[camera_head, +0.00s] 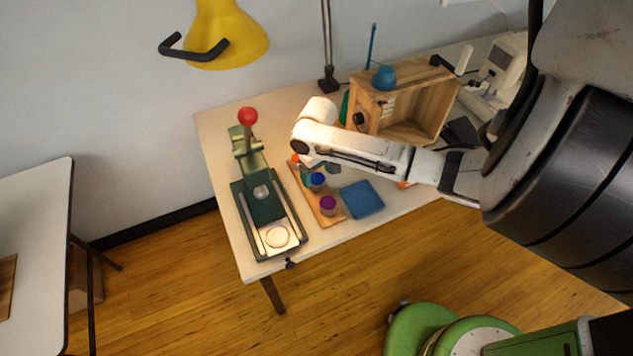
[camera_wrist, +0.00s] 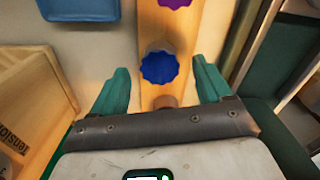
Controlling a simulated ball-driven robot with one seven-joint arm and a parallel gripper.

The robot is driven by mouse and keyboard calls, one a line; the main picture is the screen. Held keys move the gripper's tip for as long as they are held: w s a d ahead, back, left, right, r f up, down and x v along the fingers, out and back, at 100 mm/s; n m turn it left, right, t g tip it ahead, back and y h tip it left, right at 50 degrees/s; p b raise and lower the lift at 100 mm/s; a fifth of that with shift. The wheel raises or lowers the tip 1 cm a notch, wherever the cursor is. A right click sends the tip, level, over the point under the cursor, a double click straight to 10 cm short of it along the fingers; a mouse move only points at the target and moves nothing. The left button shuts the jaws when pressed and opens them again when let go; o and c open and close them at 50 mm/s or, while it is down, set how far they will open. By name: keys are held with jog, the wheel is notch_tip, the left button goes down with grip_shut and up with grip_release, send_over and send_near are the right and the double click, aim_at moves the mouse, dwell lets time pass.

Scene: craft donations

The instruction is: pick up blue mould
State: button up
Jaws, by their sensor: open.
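The blue mould (camera_head: 317,180) stands on a narrow wooden board (camera_head: 329,218) on the table. In the wrist view the blue mould (camera_wrist: 159,67) is a scalloped round piece, between and just beyond my fingertips. My gripper (camera_wrist: 155,82) is open, with one green finger on each side of the board and nothing held. In the head view my gripper (camera_head: 320,169) is beside the mould and partly hidden by my arm. A purple mould (camera_head: 328,203) sits on the same board, nearer the front edge; it also shows at the top of the wrist view (camera_wrist: 174,2).
A green press with a red knob (camera_head: 247,116) stands left of the board. A blue tray (camera_head: 362,199) lies to its right. A wooden crate (camera_head: 432,125) stands behind my arm. An orange-brown piece (camera_wrist: 166,102) lies on the board between my fingers.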

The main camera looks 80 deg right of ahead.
aim_at(318, 181)
jog(key=shift+f, duration=1.6)
jog(key=c, duration=1.2)
jog(key=shift+c, duration=0.2)
jog(key=shift+r, duration=0.15)
